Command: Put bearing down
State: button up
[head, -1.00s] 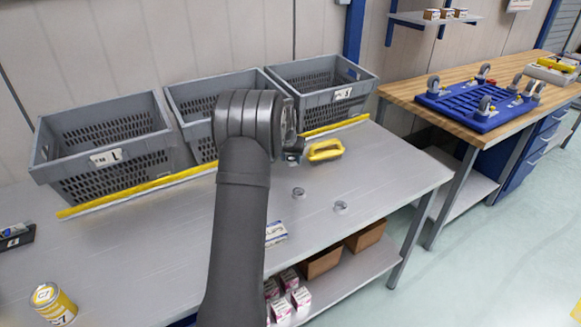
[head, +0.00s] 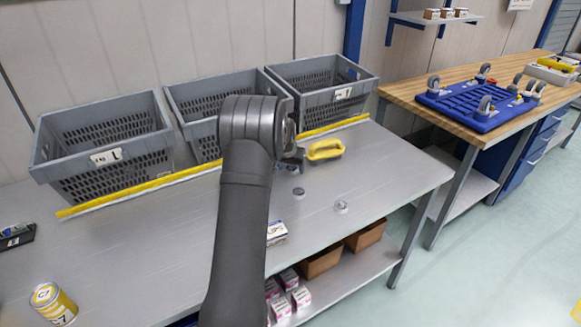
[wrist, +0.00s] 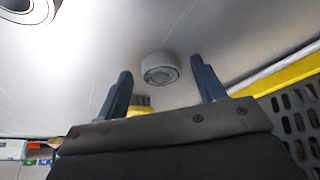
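Two small grey ring bearings lie on the metal bench in the head view, one (head: 298,192) just below my gripper (head: 295,157) and one (head: 341,206) further right. In the wrist view a bearing (wrist: 160,69) appears in the gap between my gripper's two blue-grey fingers (wrist: 163,82). The fingers are apart, with clear space on both sides of that bearing, and neither touches it. The other bearing (wrist: 30,10) is cut off at the upper left of the wrist view. My gripper is largely hidden behind my arm in the head view.
A yellow-handled tool (head: 325,150) lies right of my gripper. Three grey crates (head: 105,165) stand behind the yellow strip (head: 150,187). A small box (head: 277,233) sits at the front edge, and a yellow can (head: 54,304) at front left. The bench's right part is clear.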

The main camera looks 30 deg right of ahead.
aim_at(292, 166)
jog(key=v, duration=1.2)
jog(key=shift+r, duration=0.15)
jog(key=x, duration=1.1)
jog(key=shift+w+d+f, duration=0.1)
jog(key=shift+f, duration=0.25)
jog(key=shift+w+d, duration=0.1)
jog(key=shift+r, duration=1.6)
